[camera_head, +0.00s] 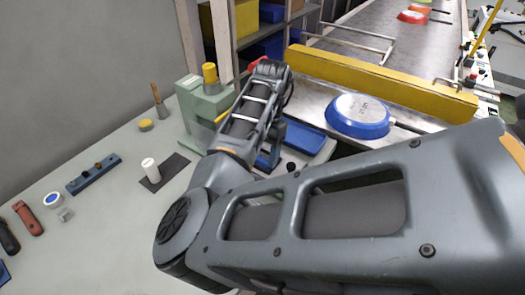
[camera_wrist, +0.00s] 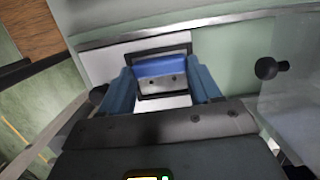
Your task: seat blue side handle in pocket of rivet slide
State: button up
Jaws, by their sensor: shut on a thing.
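In the wrist view, my gripper (camera_wrist: 163,80) has its two blue fingers closed on the blue side handle (camera_wrist: 165,70), which shows as a blue bar with a grey, two-holed face below it. The handle lies over or within a black square frame, which looks like the pocket (camera_wrist: 188,50) of the rivet slide, on a pale plate (camera_wrist: 108,64). I cannot tell whether it sits down in the pocket. In the head view, my arm hides the handle and most of my gripper, beside the green rivet press (camera_head: 197,125).
A black knob (camera_wrist: 270,68) stands right of the frame. A blue tray (camera_head: 305,138) lies behind my wrist. A blue pan (camera_head: 357,117) rests before the yellow conveyor rail (camera_head: 380,80). On the bench, a white cylinder (camera_head: 150,168) and blue block (camera_head: 93,174) stand left of my arm.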

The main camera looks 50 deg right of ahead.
jog(key=o, duration=1.2)
jog(key=shift+f, duration=0.1)
jog(key=shift+o, duration=0.2)
notch_tip(320, 180, up, 8)
jog(key=d, duration=0.1)
jog(key=shift+d+f, duration=0.15)
